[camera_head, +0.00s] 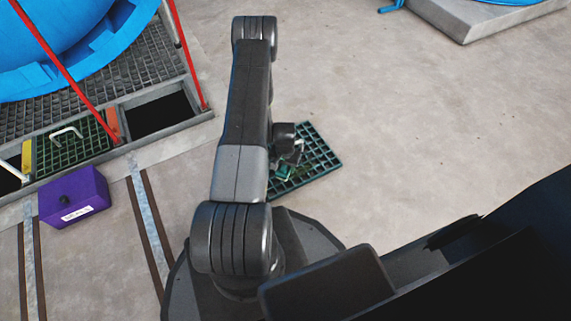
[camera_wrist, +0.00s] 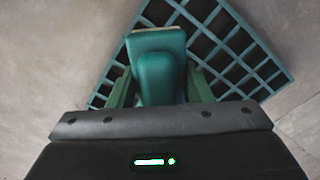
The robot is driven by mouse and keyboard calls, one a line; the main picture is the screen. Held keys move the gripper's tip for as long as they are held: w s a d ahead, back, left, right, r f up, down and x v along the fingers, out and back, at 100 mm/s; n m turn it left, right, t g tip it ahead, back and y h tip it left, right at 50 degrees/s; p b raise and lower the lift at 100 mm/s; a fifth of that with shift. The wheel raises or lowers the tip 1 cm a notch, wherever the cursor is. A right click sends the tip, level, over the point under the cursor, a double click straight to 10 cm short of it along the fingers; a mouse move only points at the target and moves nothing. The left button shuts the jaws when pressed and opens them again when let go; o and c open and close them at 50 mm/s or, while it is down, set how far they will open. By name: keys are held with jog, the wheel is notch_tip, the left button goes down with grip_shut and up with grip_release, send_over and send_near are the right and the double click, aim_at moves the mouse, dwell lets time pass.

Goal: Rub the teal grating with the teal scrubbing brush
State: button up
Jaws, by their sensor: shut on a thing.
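The teal grating (camera_head: 320,158) lies flat on the concrete floor, partly hidden behind my arm in the head view. It also shows in the wrist view (camera_wrist: 245,50), with square openings. My gripper (camera_head: 287,165) is over its left part, pointing down. My gripper (camera_wrist: 160,92) is shut on the teal scrubbing brush (camera_wrist: 160,76), whose rounded handle and block show in the wrist view. The brush is over the grating. Its underside is hidden, so I cannot tell whether it touches the bars.
A purple box (camera_head: 74,196) stands at the left. Behind it, a floor pit frame holds a dark green grating (camera_head: 70,148) with a white handle, beside an open hole (camera_head: 158,114). Red bars (camera_head: 188,55) rise there. A concrete plinth (camera_head: 480,18) is at the upper right. Open floor lies between.

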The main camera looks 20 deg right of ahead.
jog(key=shift+r+p, duration=0.3)
jog(key=shift+r, duration=0.8)
